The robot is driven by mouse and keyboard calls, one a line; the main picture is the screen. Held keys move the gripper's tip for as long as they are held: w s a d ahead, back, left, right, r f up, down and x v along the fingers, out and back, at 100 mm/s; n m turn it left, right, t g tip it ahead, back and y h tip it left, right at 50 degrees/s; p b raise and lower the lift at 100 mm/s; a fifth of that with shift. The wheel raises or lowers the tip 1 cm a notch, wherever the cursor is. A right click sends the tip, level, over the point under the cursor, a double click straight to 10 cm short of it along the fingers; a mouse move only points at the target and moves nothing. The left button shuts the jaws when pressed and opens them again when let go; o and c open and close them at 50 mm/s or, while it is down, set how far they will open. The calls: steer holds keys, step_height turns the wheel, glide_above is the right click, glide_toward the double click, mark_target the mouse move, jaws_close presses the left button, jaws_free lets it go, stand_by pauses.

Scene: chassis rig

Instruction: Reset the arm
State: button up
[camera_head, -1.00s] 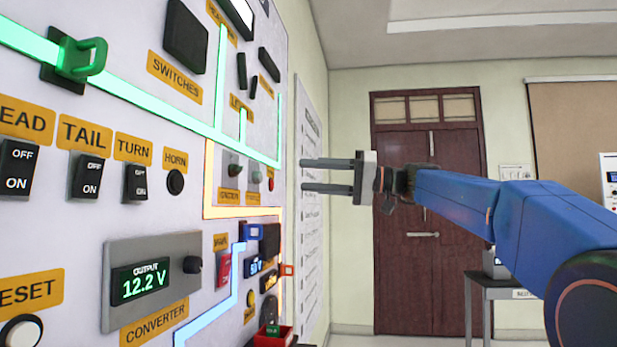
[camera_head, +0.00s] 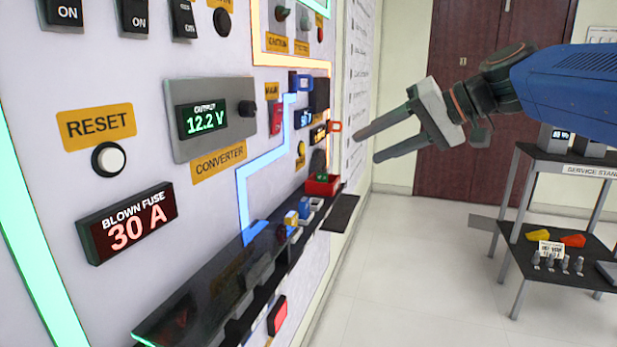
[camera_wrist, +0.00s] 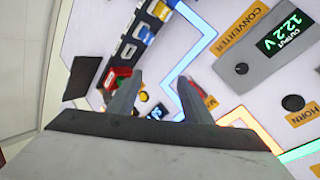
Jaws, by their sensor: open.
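My gripper (camera_head: 368,143) is open and empty in the head view, held in the air right of the panel. Its two grey fingers point left and a little down, toward the panel. My blue arm (camera_head: 570,90) reaches in from the right. In the wrist view the fingers (camera_wrist: 155,90) are spread apart, with the panel beyond them and nothing between them touching.
The white panel (camera_head: 60,200) fills the left, with a converter display (camera_head: 204,120), a reset button (camera_head: 109,159) and a blown-fuse display (camera_head: 127,222). A dark shelf (camera_head: 190,300) juts out below. A service stand (camera_head: 585,165) is at right. The floor between is clear.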

steer(key=s+d+f+h, duration=0.3)
steer(key=s+d+f, duration=0.2)
steer(key=f, duration=0.6)
steer(key=s+d+f+h, duration=0.3)
steer(key=s+d+f, duration=0.2)
steer(key=s+f, duration=0.5)
steer(key=s+d+f+g+h, duration=0.1)
steer(key=s+d+f+h, duration=0.3)
steer(key=s+f, duration=0.3)
step_height(320, 180, down, 5)
steer(key=shift+s+d+f+m, duration=0.1)
steer(key=shift+s+d+m, duration=0.3)
steer(key=shift+d, duration=0.1)
